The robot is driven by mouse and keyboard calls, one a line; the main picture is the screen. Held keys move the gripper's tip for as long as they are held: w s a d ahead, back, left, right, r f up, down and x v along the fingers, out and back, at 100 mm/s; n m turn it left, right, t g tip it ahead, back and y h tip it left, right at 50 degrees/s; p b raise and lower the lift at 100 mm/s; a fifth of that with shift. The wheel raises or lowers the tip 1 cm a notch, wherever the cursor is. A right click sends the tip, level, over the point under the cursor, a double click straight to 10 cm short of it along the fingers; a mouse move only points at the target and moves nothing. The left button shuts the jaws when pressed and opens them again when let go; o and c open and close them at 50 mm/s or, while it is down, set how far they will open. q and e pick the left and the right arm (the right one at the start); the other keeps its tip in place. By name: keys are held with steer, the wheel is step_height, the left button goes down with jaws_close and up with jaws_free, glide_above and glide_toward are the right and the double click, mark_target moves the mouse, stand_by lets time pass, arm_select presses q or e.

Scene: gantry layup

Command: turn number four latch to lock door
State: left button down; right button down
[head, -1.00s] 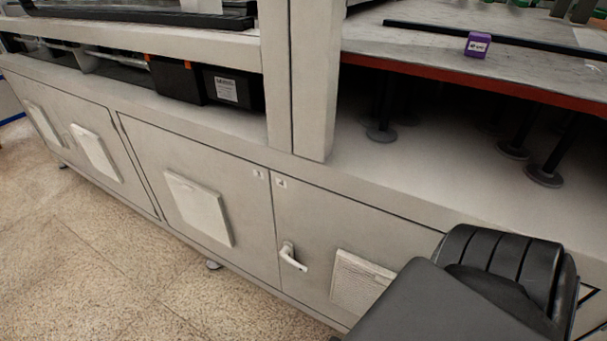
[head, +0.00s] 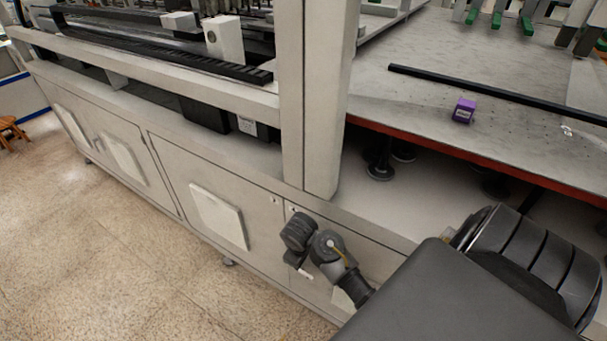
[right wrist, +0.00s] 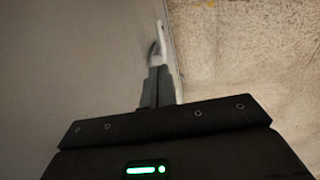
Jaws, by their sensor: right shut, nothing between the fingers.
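The grey cabinet door (head: 375,258) has a small label (head: 296,208) at its top left corner; its number is too small to read. In the head view my right wrist covers most of the white latch handle, and only a pale end of the latch (head: 304,273) shows below it. In the right wrist view the latch (right wrist: 162,36) stands out from the door face (right wrist: 80,60), just beyond my right fingertips. My right gripper (right wrist: 158,72) is shut and empty, its tips close to the latch; contact cannot be told. My left gripper is not in view.
A neighbouring door with a white vent panel (head: 219,216) is to the left. An upright post (head: 325,100) and the cabinet ledge (head: 250,172) are above. A purple block (head: 464,110) lies on the perforated table (head: 420,90). The tiled floor (head: 130,250) in front is clear.

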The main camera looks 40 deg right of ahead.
mark_target(304, 272)
steer(key=b+x, duration=0.2)
steer(key=x, duration=1.1)
steer(key=shift+d+f, duration=0.15)
steer(key=shift+f, duration=0.25)
